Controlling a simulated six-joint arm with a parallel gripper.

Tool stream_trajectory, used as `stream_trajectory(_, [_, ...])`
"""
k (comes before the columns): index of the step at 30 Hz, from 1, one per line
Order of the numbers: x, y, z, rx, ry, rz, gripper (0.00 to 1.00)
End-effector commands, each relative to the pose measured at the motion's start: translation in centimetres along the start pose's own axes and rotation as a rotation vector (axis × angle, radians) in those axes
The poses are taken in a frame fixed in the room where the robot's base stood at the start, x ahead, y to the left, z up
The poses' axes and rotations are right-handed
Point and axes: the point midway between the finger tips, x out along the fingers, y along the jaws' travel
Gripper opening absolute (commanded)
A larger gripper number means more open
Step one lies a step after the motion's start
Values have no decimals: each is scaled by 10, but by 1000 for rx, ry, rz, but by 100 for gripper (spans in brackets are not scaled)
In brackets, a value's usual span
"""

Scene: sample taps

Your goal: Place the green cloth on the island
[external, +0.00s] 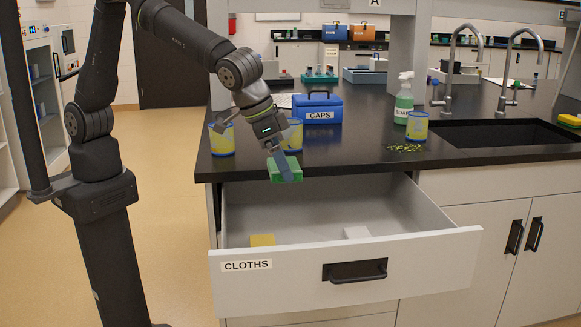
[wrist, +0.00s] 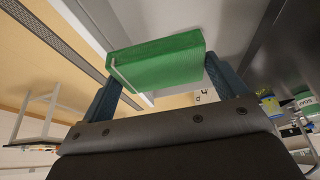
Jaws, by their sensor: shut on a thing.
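The green cloth (external: 284,169) is a folded block held between the fingers of my gripper (external: 283,167). My gripper is shut on it, and the cloth hangs just in front of the island's edge, above the open drawer's left part. In the wrist view the green cloth (wrist: 158,62) spans between both fingers of my gripper (wrist: 160,75). The island (external: 350,152) has a black top with its near edge right behind the cloth. The cloth appears apart from the countertop.
The open drawer (external: 345,262) labelled CLOTHS holds a yellow cloth (external: 262,240) and a white one (external: 357,232). On the island stand yellow-blue cups (external: 222,140), a blue CAPS box (external: 318,108), a soap bottle (external: 404,98) and a sink (external: 500,133). Crumbs (external: 405,148) lie near the sink. Countertop between box and crumbs is clear.

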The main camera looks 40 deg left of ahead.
Motion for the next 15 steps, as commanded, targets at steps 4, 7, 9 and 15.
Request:
stream_trajectory(4, [-43,0,-18,-1,2,2,68])
stream_trajectory(7, [-64,0,-27,-1,1,1,68])
stream_trajectory(9, [-77,0,-32,-1,0,1,68])
stream_trajectory(15, [-74,-27,-50,-25,-5,-12,68])
